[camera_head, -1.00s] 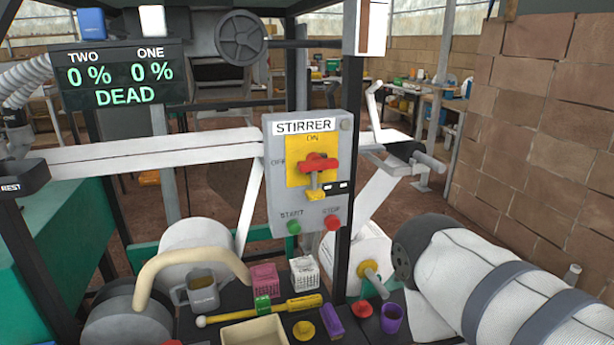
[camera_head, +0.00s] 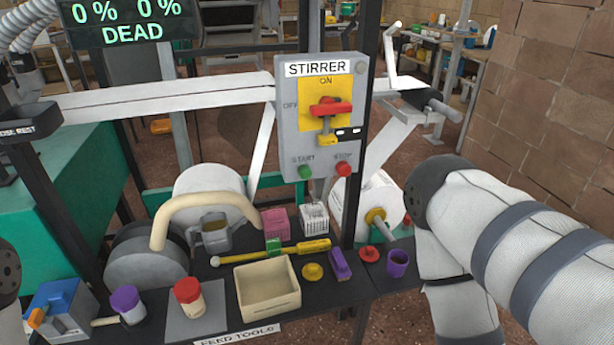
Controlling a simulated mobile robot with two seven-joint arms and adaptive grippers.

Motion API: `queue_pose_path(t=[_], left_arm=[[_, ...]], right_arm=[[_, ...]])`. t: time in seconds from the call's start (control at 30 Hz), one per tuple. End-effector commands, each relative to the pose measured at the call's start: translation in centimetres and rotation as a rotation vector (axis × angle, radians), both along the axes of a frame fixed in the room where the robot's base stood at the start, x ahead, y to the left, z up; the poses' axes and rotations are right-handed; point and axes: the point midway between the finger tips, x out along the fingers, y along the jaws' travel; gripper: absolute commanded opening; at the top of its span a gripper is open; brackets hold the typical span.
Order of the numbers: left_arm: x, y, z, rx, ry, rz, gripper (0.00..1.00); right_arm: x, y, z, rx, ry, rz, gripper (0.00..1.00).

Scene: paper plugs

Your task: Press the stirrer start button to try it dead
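The grey stirrer box (camera_head: 287,110) stands upright on a dark post in the middle of the head view. Its green start button (camera_head: 305,172) is at the lower left and its red stop button (camera_head: 343,168) at the lower right. A red switch handle (camera_head: 330,106) lies across the yellow plate, with a yellow padlock-like piece (camera_head: 327,140) below it. The display (camera_head: 130,22) at upper left reads 0 %, 0 % and DEAD. Part of my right arm shows at right and a bit of my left arm at the left edge. Neither gripper is in view.
A black shelf below the box holds a beige tray (camera_head: 268,306), a yellow-handled tool (camera_head: 314,246), a grey mug (camera_head: 211,237), a purple cup (camera_head: 398,262), red-lidded jar (camera_head: 188,297) and blue box (camera_head: 62,308). A beige curved handle (camera_head: 204,173) arches at left. A brick wall (camera_head: 548,100) stands at right.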

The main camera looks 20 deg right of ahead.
Motion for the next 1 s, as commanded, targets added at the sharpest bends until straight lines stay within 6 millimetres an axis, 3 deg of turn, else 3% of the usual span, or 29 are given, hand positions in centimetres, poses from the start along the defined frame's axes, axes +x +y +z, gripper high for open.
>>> queue_pose_path(t=[0.07, 0.1, 0.27, 1.0], left_arm=[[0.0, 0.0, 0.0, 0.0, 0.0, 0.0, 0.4], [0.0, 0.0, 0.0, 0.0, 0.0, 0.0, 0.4], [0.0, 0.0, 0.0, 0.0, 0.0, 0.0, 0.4], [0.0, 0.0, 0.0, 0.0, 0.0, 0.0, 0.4]], right_arm=[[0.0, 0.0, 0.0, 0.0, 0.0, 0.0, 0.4], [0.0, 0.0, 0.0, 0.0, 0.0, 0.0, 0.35], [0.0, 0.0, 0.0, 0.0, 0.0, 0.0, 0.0], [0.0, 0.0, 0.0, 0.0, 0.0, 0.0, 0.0]])
